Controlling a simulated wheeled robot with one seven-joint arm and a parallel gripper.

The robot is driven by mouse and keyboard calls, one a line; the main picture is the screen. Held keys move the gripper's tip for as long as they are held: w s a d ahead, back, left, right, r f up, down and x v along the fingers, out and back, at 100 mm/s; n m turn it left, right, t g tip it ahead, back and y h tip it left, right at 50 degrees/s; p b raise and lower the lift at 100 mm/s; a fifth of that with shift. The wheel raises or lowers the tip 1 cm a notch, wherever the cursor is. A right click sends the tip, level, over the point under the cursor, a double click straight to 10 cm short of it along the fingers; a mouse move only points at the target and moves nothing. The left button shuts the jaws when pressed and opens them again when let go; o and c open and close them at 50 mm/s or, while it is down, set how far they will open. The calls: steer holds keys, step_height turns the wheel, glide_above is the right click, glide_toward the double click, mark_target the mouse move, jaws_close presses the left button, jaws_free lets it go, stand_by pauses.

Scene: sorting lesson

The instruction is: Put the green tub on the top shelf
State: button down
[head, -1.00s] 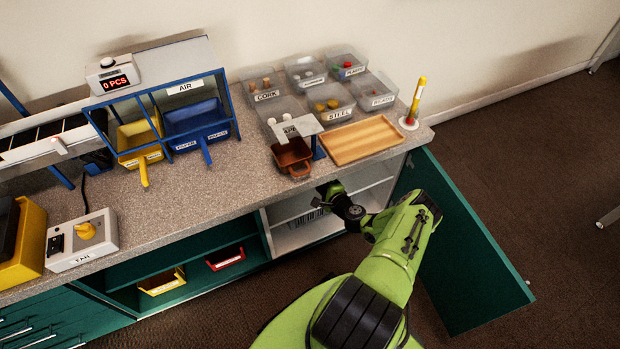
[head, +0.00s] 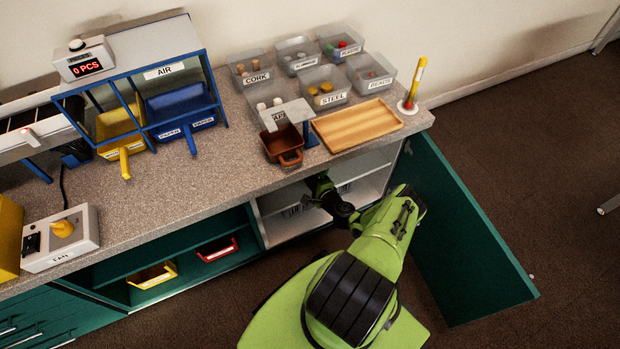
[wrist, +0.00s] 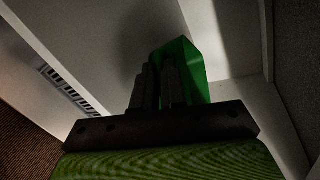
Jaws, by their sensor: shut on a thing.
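My gripper (head: 318,186) reaches into the open white-lined cabinet section under the counter, near its upper part. In the wrist view, the dark fingers of my gripper (wrist: 156,82) are shut on the green tub (wrist: 190,62), which shows beyond and to the right of them. Pale panels surround the tub; I cannot tell whether it touches a surface. The tub is hidden in the head view. A white shelf (head: 362,192) crosses the cabinet section. A barcode label (wrist: 68,88) shows at the left in the wrist view.
The green cabinet door (head: 462,235) stands open to the right of my arm. The counter (head: 205,200) overhangs the cabinet. On it are a brown scoop-like bin (head: 283,146), a wooden tray (head: 357,125) and several labelled clear bins. The left section holds yellow (head: 152,275) and red bins (head: 217,249).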

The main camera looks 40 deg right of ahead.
steer(key=shift+f, duration=0.2)
steer(key=c, duration=1.2)
jaws_free()
steer(key=shift+d+r, duration=0.1)
steer(key=shift+r, duration=0.1)
steer(key=p+v, duration=0.4)
steer(key=v, duration=0.8)
steer(key=shift+f, duration=0.1)
